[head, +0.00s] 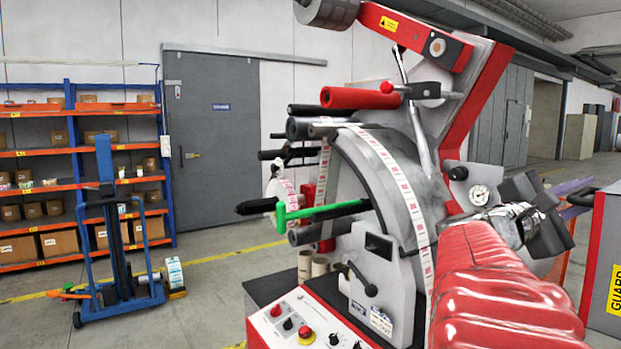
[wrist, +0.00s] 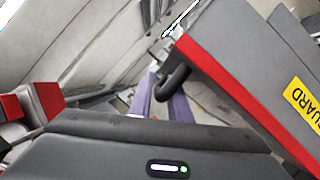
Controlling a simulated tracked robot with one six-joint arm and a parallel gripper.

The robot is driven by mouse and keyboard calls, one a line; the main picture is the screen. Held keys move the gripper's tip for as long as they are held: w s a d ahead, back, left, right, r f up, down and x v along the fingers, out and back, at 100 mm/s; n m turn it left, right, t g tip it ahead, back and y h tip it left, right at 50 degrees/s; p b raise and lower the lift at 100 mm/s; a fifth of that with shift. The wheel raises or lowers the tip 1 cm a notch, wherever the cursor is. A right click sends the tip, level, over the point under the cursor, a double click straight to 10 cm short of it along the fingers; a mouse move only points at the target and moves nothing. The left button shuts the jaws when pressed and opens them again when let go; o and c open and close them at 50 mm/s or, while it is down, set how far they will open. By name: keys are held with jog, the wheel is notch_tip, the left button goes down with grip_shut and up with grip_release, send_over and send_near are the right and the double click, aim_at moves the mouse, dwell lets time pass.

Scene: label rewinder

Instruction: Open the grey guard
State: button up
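The grey guard (wrist: 240,65) is a flat grey panel with a red edge and a yellow GUARD label, tilted across the right of the wrist view. It shows at the right edge of the head view (head: 604,245). A black bar handle (wrist: 172,82) stands out from its left end. My gripper (wrist: 161,98) has two purple fingers with a gap between them, so it is open. The handle overlaps the right finger in the wrist view; I cannot tell whether they touch. In the head view my gripper (head: 577,190) points right, beside the guard's left edge.
The label rewinder (head: 385,205) stands in the middle, with a green-handled shaft (head: 325,210) and a control panel (head: 305,325). A blue lift trolley (head: 118,250) and a blue and orange shelf rack (head: 70,155) stand at the left. Floor between them is clear.

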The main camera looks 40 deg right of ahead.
jog(key=v, duration=0.7)
jog(key=shift+a, duration=0.25)
dwell(0.5)
jog(key=v, duration=1.6)
jog(key=shift+s+f, duration=0.3)
dwell(1.5)
dwell(0.5)
